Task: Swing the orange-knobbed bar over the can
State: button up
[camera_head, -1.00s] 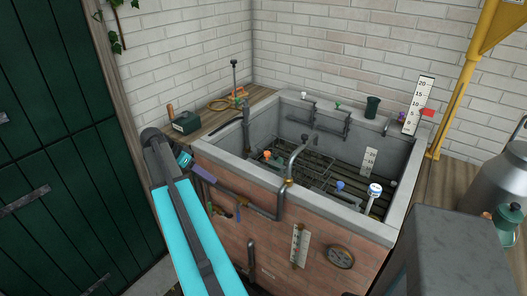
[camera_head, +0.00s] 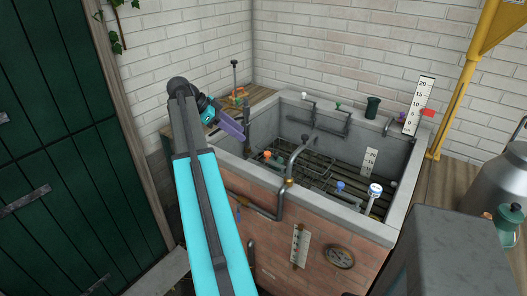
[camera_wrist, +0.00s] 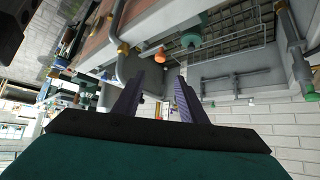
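The orange knob (camera_head: 267,154) sits low inside the left part of the stone tank, with dark rods beside it. Which rod is its bar is hard to tell. An orange knob (camera_wrist: 160,55) also shows in the wrist view, beyond my fingertips. My gripper (camera_head: 238,132), with purple fingers, is over the tank's left rim, up and left of the knob and apart from it. In the wrist view my gripper (camera_wrist: 156,90) has its fingers spread with nothing between them. A large grey can (camera_head: 496,178) stands at the right edge; I cannot tell whether it is the task's can.
The tank's pale rim (camera_head: 345,222) surrounds a slatted floor. A curved grey pipe (camera_head: 297,153) rises near the knob. Blue (camera_head: 340,186) and white (camera_head: 375,189) knobs stand to the right. A dark green cup (camera_head: 373,106) is on the back rim.

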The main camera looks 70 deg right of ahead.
aim_at(267, 153)
jog(key=shift+s, duration=0.1)
jog(key=shift+p+x, duration=1.95)
jog(key=shift+x, duration=4.85)
jog(key=shift+d, duration=0.1)
grip_shut()
